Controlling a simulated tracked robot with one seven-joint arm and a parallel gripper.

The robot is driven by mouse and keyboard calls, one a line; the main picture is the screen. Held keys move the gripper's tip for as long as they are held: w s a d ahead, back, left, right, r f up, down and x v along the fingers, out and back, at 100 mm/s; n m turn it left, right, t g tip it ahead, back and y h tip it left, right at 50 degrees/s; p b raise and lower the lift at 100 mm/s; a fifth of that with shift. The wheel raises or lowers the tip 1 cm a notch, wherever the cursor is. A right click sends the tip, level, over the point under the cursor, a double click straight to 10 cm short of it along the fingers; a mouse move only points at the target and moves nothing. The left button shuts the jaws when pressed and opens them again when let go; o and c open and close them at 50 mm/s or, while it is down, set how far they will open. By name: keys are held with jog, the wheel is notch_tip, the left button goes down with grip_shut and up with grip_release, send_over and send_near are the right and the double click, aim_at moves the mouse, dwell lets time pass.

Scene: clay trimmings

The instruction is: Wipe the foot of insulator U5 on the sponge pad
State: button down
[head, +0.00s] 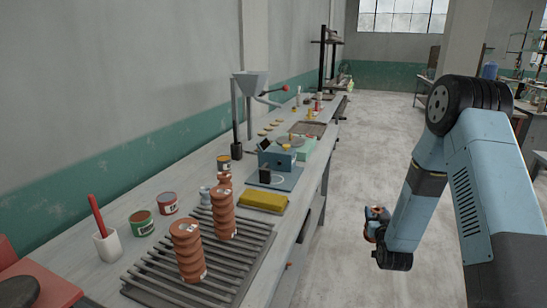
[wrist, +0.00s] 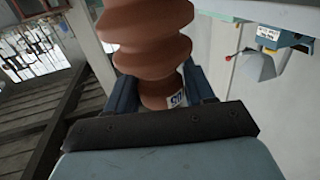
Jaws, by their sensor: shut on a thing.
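In the wrist view a red-brown ribbed insulator (wrist: 146,38) stands between the two blue fingers of my gripper (wrist: 160,92), which is shut on it near one end. A small white label (wrist: 177,99) on it seems to read U5. The insulator's far end runs out of the picture. In the head view my gripper (head: 376,226) is small and partly hidden by my arm, right of the bench over the floor. A yellow block (head: 263,201), which looks like the sponge pad, lies on the bench. My gripper is well apart from it.
Brown insulators (head: 187,252) stand on a slatted rack (head: 238,272) at the near bench. Cans (head: 142,223) and a white cup (head: 107,246) stand left of it. A blue machine (head: 277,157) stands beyond the yellow block. The floor right of the bench is clear.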

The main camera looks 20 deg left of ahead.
jog(key=a+r+n+g+y, duration=0.1)
jog(key=a+r+y, duration=0.1)
jog(key=a+r, duration=0.6)
jog(key=a+r+n+y, duration=0.2)
jog(key=a+r, duration=0.1)
jog(key=a, duration=0.8)
jog(key=s+a+r+y, duration=0.1)
jog(key=s+a+r, duration=0.2)
jog(key=a, duration=0.5)
jog(key=s+a+r+n+g+y, duration=0.1)
jog(key=s+a+r+y, duration=0.1)
jog(key=a, duration=0.6)
jog(key=shift+s+a+r+n+g, duration=0.3)
jog(key=shift+s+a+r, duration=0.15)
jog(key=shift+s, duration=0.35)
jog(key=shift+f, duration=0.5)
jog(key=a, duration=0.8)
jog(key=shift+w, duration=0.25)
dwell(0.4)
jog(key=shift+d+f, duration=0.1)
jog(key=shift+d, duration=0.05)
jog(key=d, duration=0.8)
jog(key=shift+s, duration=0.25)
dwell(0.7)
